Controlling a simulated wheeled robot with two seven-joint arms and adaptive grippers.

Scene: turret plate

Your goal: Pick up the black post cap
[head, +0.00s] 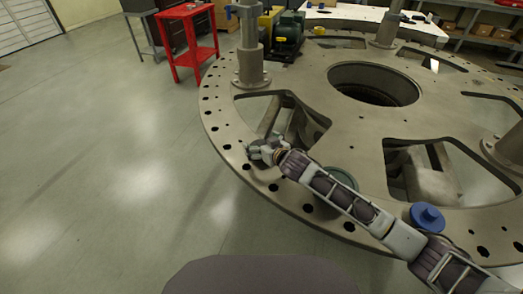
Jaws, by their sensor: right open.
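The large grey turret plate (350,130) fills the middle and right. My right arm reaches in from the lower right across it. My right gripper (258,150) is open, low over the plate's near left rim. I cannot clearly make out a black post cap; it may be hidden at or under my right gripper. A dark grey-green round piece (342,177) lies on the plate, partly behind my right forearm. A blue cap (427,216) sits on the near rim beside my arm. My left gripper is not in view.
Metal posts stand on the plate at the back left (251,62), at the back, and at the right edge (512,143). The plate has large cut-outs and rim holes. A red stand (187,38) and a green machine (289,32) stand behind. The floor at left is clear.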

